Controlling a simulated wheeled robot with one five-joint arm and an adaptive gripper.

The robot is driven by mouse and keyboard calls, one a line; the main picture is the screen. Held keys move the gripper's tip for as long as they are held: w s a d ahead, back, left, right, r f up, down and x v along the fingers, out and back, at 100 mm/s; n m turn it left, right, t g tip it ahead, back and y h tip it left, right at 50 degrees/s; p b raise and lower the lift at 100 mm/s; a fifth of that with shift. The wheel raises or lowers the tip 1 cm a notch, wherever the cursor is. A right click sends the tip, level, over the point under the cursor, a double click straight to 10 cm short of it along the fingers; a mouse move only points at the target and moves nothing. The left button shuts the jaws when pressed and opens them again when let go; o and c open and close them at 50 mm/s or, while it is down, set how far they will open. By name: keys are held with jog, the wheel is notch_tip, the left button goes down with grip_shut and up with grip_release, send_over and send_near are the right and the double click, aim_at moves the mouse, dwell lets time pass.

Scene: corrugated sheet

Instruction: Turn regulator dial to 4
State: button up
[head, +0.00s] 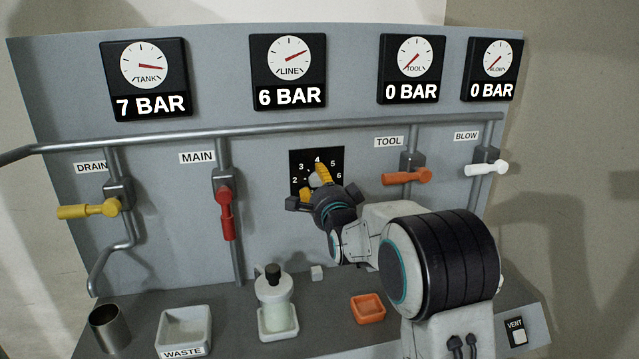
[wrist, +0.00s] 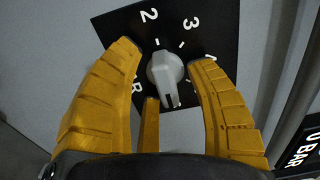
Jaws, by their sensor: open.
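The regulator dial is a grey knob (wrist: 165,72) on a black plate (wrist: 112,25) with white numbers. In the wrist view 2, 3 and part of the 4 show; the other numbers are hidden by my fingers. The knob's dark mark points down in that view, away from 2 and 3, about where 6 would be. My gripper (wrist: 164,48) is open, its yellow fingers on either side of the knob with gaps. In the head view the gripper (head: 312,182) covers the knob, and the plate (head: 301,156) shows 2 to 6. The LINE gauge (head: 289,63) reads 6 BAR.
The red MAIN lever (head: 226,213) hangs left of the dial and the orange TOOL lever (head: 408,177) is to its right. A pipe (head: 260,129) runs above. A bottle (head: 274,287), a WASTE tray (head: 184,322) and an orange tray (head: 368,308) are on the shelf below.

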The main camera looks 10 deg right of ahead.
jog(key=shift+o, duration=0.4)
grip_shut()
